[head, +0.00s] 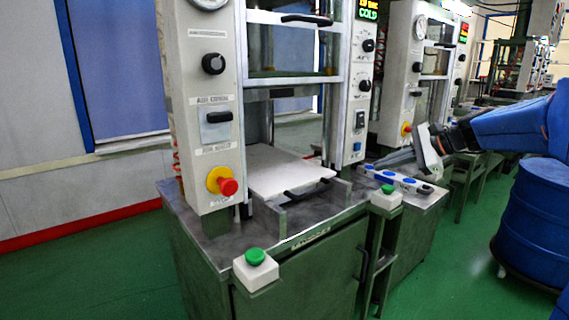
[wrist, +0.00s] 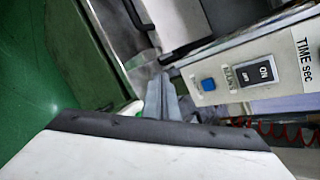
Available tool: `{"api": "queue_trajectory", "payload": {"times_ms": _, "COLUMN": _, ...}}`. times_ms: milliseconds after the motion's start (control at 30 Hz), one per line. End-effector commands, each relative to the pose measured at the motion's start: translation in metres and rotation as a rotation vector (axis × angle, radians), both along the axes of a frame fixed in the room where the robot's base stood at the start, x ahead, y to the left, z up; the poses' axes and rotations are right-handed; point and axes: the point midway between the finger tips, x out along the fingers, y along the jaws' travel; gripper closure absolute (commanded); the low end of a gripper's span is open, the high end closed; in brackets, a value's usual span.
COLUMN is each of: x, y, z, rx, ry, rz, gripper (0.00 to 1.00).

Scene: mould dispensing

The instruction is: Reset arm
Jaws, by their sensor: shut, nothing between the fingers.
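My blue arm (head: 515,128) reaches in from the right edge of the head view. My gripper (head: 388,162) is at its end, shut and empty, with its fingers pointing left. In the picture it lies just right of the press's right-hand column, above a small side ledge. In the wrist view my gripper (wrist: 163,98) shows its grey fingers together, with nothing between them. A panel with a blue button (wrist: 208,84) and an ON switch (wrist: 265,72) appears to the right of the fingertips.
A press (head: 211,110) stands on a metal-topped cabinet (head: 215,245). A white plate (head: 280,172) with a black handle lies in it. Green buttons (head: 255,257) sit at the cabinet's front. A blue drum (head: 540,215) stands below my arm. Green floor is clear at lower right.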

Motion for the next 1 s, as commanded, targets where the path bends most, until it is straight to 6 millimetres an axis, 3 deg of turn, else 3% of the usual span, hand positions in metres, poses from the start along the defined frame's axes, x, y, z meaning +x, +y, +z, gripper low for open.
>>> {"api": "queue_trajectory", "payload": {"times_ms": 33, "x": -0.02, "y": 0.011, "z": -0.005, "rx": -0.058, "ry": -0.013, "rz": 0.035, "gripper": 1.0}}
{"api": "queue_trajectory", "payload": {"times_ms": 200, "x": -0.085, "y": 0.034, "z": -0.033, "rx": -0.268, "ry": -0.058, "rz": 0.161, "gripper": 1.0}}
{"api": "queue_trajectory", "payload": {"times_ms": 467, "x": -0.181, "y": 0.049, "z": -0.078, "rx": -0.579, "ry": -0.14, "rz": 0.377, "gripper": 1.0}}
{"api": "queue_trajectory", "payload": {"times_ms": 800, "x": -0.293, "y": 0.035, "z": -0.14, "rx": -0.975, "ry": -0.263, "rz": 0.692, "gripper": 1.0}}
{"api": "queue_trajectory", "payload": {"times_ms": 1000, "x": -0.344, "y": 0.017, "z": -0.174, "rx": -1.185, "ry": -0.336, "rz": 0.876, "gripper": 1.0}}
